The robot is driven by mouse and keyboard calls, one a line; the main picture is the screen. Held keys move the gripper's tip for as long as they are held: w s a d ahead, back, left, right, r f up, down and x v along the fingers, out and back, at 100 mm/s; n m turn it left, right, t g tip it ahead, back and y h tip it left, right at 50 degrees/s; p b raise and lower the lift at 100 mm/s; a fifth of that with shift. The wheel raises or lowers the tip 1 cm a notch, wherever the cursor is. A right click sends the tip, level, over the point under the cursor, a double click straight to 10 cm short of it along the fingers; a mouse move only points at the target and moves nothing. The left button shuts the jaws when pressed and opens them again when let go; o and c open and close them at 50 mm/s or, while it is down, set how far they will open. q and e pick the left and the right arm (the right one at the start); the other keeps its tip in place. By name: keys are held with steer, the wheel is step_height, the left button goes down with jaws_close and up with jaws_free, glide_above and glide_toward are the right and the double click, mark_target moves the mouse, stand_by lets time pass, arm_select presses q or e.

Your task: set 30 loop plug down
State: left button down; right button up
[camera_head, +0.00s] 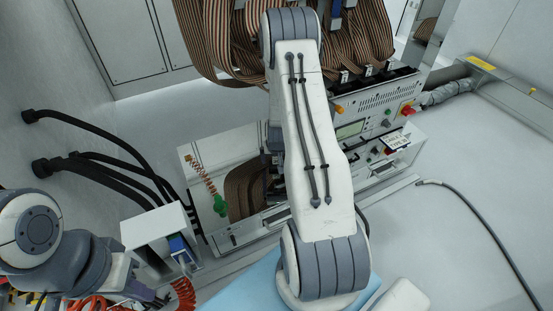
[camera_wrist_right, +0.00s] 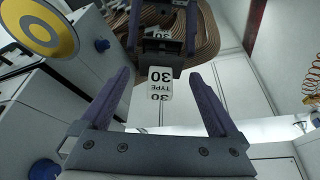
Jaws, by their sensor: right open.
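In the right wrist view the 30 loop plug (camera_wrist_right: 161,82) has a white label reading "TYPE 30" upside down, below a dark connector body with a brown ribbon loop (camera_wrist_right: 202,30) behind it. My right gripper (camera_wrist_right: 158,74) is open, its two purple fingers either side of the label with gaps on both sides. I cannot tell whether the plug rests on a surface. In the head view my right arm hides the right gripper; a brown ribbon loop (camera_head: 243,190) shows left of the arm. My left gripper (camera_head: 147,292) is at the lower left, its fingers too unclear to judge.
A white instrument unit (camera_head: 372,118) with a red knob stands right of my right arm, with brown ribbon cables (camera_head: 235,40) above. A white box (camera_head: 150,228) stands near my left arm. A black cable (camera_head: 480,220) crosses the otherwise clear right-hand surface. Thick black hoses (camera_head: 100,165) run at left.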

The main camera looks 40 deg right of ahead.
steer(key=p+v, duration=0.5)
steer(key=v, duration=0.7)
steer(key=shift+p, duration=0.4)
steer(key=shift+r, duration=0.1)
